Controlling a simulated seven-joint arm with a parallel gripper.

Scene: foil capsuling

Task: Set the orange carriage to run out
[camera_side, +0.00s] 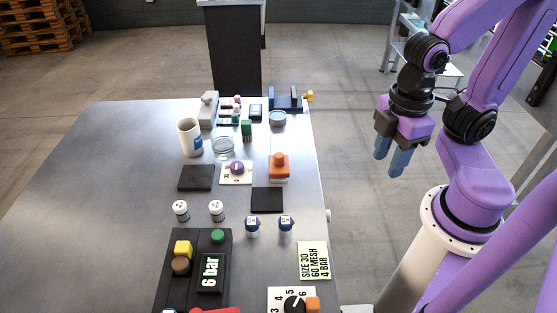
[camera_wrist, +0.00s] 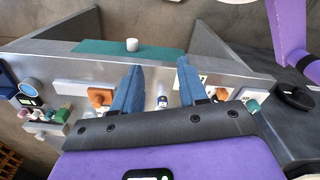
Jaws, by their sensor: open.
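The orange carriage (camera_side: 279,164), a block with a rounded knob on top, sits on a pale strip on the steel table, right of the middle. An orange piece that looks like the same carriage (camera_wrist: 100,97) shows left of the fingers in the wrist view. My gripper (camera_side: 390,164) hangs in the air off the table's right edge, apart from the carriage. Its two blue fingers are open and empty, and they also show in the wrist view (camera_wrist: 160,68). The fingers and palm hide part of the table there.
A black pad (camera_side: 267,200) lies just in front of the carriage. A glass jar (camera_side: 223,147) and mug (camera_side: 190,137) stand farther left. A dial (camera_side: 294,303) is near the front. The table's left side is bare.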

